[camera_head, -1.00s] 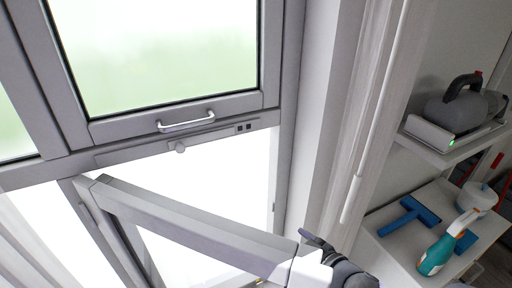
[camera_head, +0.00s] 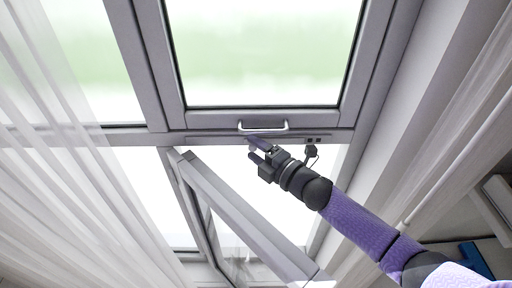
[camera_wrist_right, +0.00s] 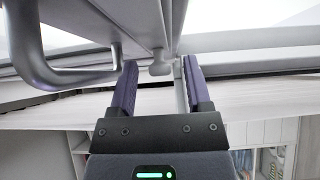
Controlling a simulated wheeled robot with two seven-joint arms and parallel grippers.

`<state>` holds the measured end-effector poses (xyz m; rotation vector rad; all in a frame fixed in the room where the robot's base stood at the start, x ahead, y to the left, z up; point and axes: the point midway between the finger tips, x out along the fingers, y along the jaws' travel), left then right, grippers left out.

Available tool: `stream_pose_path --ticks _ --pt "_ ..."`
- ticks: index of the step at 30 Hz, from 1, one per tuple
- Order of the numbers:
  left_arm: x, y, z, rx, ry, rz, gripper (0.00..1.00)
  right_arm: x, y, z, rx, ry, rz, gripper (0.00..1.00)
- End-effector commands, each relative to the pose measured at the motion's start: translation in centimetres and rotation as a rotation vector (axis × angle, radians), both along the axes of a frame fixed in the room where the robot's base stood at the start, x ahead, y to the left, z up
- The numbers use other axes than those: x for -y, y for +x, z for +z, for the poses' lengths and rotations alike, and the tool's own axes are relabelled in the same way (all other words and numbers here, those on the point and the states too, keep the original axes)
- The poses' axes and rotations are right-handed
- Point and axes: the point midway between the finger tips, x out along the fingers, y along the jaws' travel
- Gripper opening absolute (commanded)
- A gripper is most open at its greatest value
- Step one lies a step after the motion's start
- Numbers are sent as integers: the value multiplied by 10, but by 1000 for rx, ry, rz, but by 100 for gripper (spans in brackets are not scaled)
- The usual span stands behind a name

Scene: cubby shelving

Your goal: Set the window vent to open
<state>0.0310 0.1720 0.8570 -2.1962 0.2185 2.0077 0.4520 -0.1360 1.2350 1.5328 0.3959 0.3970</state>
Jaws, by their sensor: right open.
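The window vent (camera_head: 208,140) is a slim grey strip on the frame below the upper pane. Two small dark squares show near its right end. My right gripper (camera_head: 252,147) reaches up to the strip from the lower right, just below the handle. It is open. In the right wrist view, a small grey knob (camera_wrist_right: 160,66) stands between the tips of its two purple fingers, with gaps visible on both sides. In the head view the gripper largely hides the knob. My left gripper is out of view.
A bar handle (camera_head: 264,128) on the upper sash sits just above the vent; in the wrist view it is close on the left (camera_wrist_right: 62,72). A lower sash (camera_head: 235,208) is tilted open below. Sheer curtains (camera_head: 75,150) hang at left. A shelf is at lower right.

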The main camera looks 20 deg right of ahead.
Motion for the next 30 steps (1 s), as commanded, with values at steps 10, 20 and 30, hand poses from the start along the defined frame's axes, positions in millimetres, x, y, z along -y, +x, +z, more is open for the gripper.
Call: stream_pose_path --ticks 10,20,30 --pt "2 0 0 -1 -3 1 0 -1 1 0 0 1 0 46" --pt "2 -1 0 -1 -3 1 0 -1 1 0 0 1 -1 0" --pt "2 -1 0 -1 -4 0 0 -1 1 0 -1 0 -1 0"
